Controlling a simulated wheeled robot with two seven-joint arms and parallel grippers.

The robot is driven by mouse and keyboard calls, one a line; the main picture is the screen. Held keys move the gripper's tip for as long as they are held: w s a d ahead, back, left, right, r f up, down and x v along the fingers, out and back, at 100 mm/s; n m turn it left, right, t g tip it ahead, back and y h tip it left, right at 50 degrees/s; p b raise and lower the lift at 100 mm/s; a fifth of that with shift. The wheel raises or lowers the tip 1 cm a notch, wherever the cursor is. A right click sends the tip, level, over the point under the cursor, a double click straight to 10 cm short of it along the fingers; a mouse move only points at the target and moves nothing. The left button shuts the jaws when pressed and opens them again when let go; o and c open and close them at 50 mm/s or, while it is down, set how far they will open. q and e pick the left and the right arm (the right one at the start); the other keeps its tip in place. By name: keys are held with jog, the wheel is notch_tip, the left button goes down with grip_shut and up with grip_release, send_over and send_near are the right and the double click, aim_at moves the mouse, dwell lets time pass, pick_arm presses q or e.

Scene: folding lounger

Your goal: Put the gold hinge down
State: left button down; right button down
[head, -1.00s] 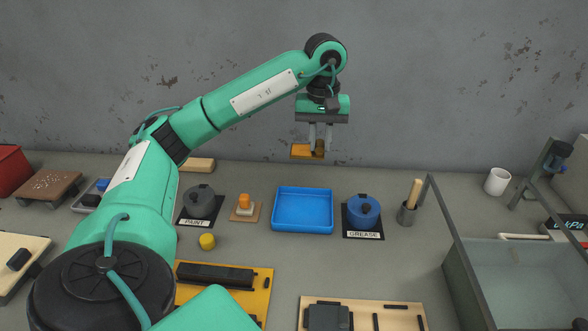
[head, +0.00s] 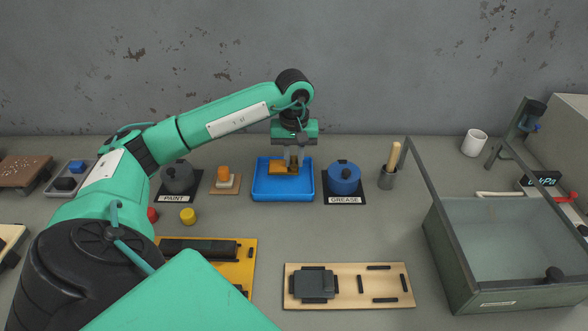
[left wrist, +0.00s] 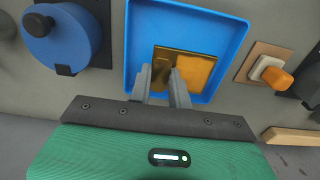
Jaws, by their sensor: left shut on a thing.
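The gold hinge (head: 281,168) is in my left gripper (head: 293,168), over the blue tray (head: 283,196) in the head view. In the left wrist view the hinge (left wrist: 199,68) shows as a darker and a lighter gold leaf within the outline of the tray (left wrist: 140,42). The left gripper (left wrist: 164,72) is shut on the hinge near its middle. I cannot tell whether the hinge touches the tray floor. My right gripper is not in view.
A grey paint pot (head: 178,178) and an orange-knobbed block (head: 224,178) stand left of the tray. A blue grease pot (head: 344,178) stands close on its right, with a brush cup (head: 388,178) beyond. A glass-sided tank (head: 500,250) is at the right.

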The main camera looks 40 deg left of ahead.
aim_at(294, 159)
pick_arm(q)
notch_tip(294, 159, down, 4)
jog(key=shift+r, duration=0.15)
jog(key=shift+f, duration=0.4)
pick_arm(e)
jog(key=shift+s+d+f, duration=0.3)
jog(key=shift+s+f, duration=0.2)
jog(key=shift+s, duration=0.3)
pick_arm(q)
jog(key=shift+f, duration=0.1)
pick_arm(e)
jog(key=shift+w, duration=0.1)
